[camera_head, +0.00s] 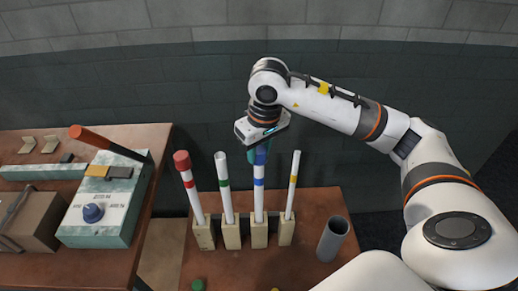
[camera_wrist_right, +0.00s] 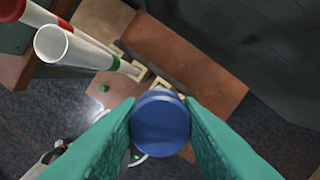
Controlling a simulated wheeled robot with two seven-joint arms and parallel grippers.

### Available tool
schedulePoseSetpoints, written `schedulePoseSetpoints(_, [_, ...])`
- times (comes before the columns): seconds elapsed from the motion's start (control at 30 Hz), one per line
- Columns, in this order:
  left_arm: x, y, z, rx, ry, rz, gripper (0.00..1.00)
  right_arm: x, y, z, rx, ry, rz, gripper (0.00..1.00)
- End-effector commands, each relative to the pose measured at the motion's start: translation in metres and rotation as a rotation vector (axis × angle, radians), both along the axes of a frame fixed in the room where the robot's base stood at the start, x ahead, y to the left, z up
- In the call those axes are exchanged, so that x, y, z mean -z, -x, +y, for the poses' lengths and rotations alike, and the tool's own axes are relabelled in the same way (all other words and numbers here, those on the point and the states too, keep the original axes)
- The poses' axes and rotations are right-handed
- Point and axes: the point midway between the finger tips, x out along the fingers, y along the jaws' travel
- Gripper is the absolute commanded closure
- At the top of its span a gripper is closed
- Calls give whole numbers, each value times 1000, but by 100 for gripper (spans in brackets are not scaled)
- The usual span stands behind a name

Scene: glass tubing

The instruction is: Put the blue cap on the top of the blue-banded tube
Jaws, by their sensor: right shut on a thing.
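The blue cap (camera_wrist_right: 160,123) is held between the green fingers of my right gripper (camera_wrist_right: 160,125), seen from above in the right wrist view. In the head view my right gripper (camera_head: 260,150) is right above the blue-banded tube (camera_head: 259,190), which stands upright in a beige holder. The blue cap (camera_head: 261,157) shows there at the tube's top, below the fingers. I cannot tell whether it is seated on the rim or just above it. In the wrist view the cap hides most of the tube. My left gripper is not in view.
A red-capped tube (camera_head: 188,185), an open green-banded tube (camera_head: 225,187) and a yellow-banded tube (camera_head: 292,185) stand beside it in holders. A grey cup (camera_head: 332,239) is at the right. A green cap (camera_head: 198,285) lies in front. A control box (camera_head: 105,205) stands on the left table.

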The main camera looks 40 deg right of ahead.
Motion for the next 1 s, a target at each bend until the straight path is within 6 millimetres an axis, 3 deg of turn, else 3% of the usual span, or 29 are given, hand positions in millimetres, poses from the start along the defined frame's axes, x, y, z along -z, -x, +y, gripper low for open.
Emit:
schedulePoseSetpoints(0.23, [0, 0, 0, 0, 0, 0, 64, 0, 0, 0, 0, 0, 0, 89])
schedulePoseSetpoints(0.27, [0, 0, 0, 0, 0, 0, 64, 0, 0, 0, 0, 0, 0, 67])
schedulePoseSetpoints(0.4, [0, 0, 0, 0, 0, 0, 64, 0, 0, 0, 0, 0, 0, 44])
schedulePoseSetpoints(0.6, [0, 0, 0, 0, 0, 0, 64, 0, 0, 0, 0, 0, 0, 43])
schedulePoseSetpoints(0.77, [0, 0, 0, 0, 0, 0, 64, 0, 0, 0, 0, 0, 0, 18])
schedulePoseSetpoints(1.0, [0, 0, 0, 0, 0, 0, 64, 0, 0, 0, 0, 0, 0, 17])
